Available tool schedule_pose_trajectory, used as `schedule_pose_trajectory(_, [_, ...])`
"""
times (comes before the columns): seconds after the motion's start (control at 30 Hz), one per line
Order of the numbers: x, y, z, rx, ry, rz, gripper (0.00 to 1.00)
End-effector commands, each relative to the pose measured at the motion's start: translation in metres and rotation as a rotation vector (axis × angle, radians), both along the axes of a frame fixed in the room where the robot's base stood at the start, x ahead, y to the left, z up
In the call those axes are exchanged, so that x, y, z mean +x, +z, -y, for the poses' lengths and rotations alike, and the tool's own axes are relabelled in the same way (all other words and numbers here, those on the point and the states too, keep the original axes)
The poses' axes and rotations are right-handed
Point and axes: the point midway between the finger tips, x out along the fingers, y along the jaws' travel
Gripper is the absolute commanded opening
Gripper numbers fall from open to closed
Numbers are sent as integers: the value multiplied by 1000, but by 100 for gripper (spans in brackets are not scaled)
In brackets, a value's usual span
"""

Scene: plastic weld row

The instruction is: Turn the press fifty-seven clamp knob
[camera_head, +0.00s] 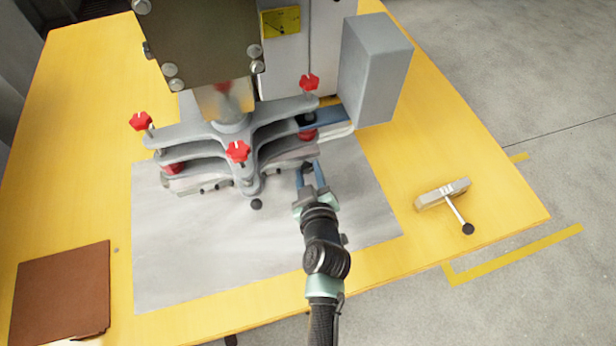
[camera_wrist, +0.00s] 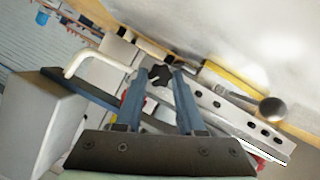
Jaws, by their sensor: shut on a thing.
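The press (camera_head: 232,130) stands on the yellow table, with stacked grey arms carrying several red knobs. My gripper (camera_head: 313,176) reaches in at the press's lower right side, its blue fingers pointing at the tooling. In the wrist view, a black star-shaped knob (camera_wrist: 160,75) sits between the tips of the two blue fingers (camera_wrist: 160,84), and my gripper is shut on it. The knob lies beside a metal rail with dark holes (camera_wrist: 226,104). In the head view the knob is mostly hidden by my fingers. No label shows a press number.
A tall grey box (camera_head: 373,70) stands right of the press. A metal piece with a black-balled handle (camera_head: 444,194) lies at the table's right. A brown sheet (camera_head: 62,292) lies at front left. The grey mat (camera_head: 200,265) is clear in front. A white bent rod (camera_wrist: 92,56) is close by.

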Motion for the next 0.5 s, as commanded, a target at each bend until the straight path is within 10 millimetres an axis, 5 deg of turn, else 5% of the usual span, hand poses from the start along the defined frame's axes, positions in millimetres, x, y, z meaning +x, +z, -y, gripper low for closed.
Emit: schedule_pose_trajectory(0.5, [2,-3,6,471,-2,-152,0])
